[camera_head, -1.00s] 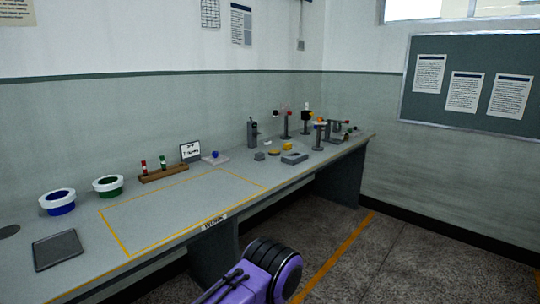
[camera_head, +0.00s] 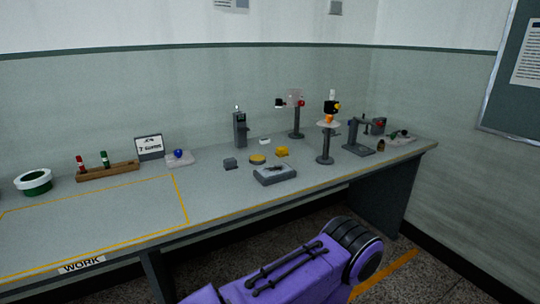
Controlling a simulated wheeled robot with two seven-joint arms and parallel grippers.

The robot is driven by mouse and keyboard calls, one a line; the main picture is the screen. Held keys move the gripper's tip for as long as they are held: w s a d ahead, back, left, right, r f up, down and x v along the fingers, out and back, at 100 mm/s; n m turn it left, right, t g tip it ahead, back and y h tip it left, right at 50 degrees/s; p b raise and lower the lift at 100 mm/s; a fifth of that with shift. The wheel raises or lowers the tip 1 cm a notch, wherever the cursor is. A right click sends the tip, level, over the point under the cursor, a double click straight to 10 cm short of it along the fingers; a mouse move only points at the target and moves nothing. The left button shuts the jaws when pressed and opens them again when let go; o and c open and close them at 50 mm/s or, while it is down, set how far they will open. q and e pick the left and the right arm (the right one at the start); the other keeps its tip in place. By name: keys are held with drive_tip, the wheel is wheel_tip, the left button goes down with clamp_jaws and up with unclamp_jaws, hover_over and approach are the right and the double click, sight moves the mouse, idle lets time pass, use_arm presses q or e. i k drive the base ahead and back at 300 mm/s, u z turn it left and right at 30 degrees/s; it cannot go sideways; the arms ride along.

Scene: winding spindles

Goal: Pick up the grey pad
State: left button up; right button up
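A small dark grey block (camera_head: 230,163) lies on the bench, left of a round yellow piece (camera_head: 257,159). A larger flat grey slab (camera_head: 275,175) with a dark mark on top lies in front of the yellow piece. Either could be the grey pad; I cannot tell which at this size. Both lie free, with nothing touching them from above. A purple arm link of mine fills the bottom middle, in front of the bench. Neither of my grippers shows.
Behind stand a dark grey device (camera_head: 240,129) and a post with coloured parts (camera_head: 326,140). A dark stand (camera_head: 359,140) is farther right. A wooden rack (camera_head: 107,171) and a white-green bowl (camera_head: 34,183) are left. The yellow-outlined work area (camera_head: 110,215) is clear.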

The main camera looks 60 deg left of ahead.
sight(228, 164)
drive_tip(key=i, duration=1.1)
drive_tip(key=u, duration=2.55)
